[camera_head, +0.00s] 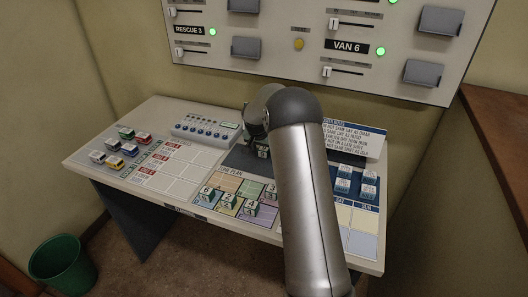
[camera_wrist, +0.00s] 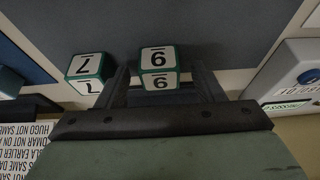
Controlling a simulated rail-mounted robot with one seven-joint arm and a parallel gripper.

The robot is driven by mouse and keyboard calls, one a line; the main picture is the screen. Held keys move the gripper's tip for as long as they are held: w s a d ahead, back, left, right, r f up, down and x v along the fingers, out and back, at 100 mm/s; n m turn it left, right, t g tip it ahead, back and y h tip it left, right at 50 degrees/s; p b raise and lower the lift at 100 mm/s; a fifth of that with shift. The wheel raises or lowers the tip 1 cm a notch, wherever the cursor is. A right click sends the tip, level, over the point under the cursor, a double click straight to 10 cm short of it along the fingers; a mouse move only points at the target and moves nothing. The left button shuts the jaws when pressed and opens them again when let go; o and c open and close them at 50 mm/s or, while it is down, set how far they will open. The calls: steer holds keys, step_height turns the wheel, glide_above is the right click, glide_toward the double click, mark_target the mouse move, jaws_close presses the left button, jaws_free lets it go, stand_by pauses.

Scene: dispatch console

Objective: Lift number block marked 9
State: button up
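In the wrist view, the white and green block marked 9 (camera_wrist: 158,60) stands on a dark grey surface, its digit upside down in the picture. My gripper (camera_wrist: 160,78) is open, with one dark finger on each side of this block and small gaps showing. A block marked 7 (camera_wrist: 86,67) stands just left of the left finger. In the head view my arm hides the gripper and most of the dark pad (camera_head: 240,160); one small block (camera_head: 262,151) shows beside the arm there, its number too small to tell.
Several number blocks (camera_head: 250,207) stand on the coloured plan at the desk's front. Toy vehicles (camera_head: 113,161) are at the left and blue-white blocks (camera_head: 368,183) at the right. A switch box (camera_head: 207,130) and a rules sign (camera_head: 352,138) stand at the back.

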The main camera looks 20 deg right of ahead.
steer(key=c, duration=1)
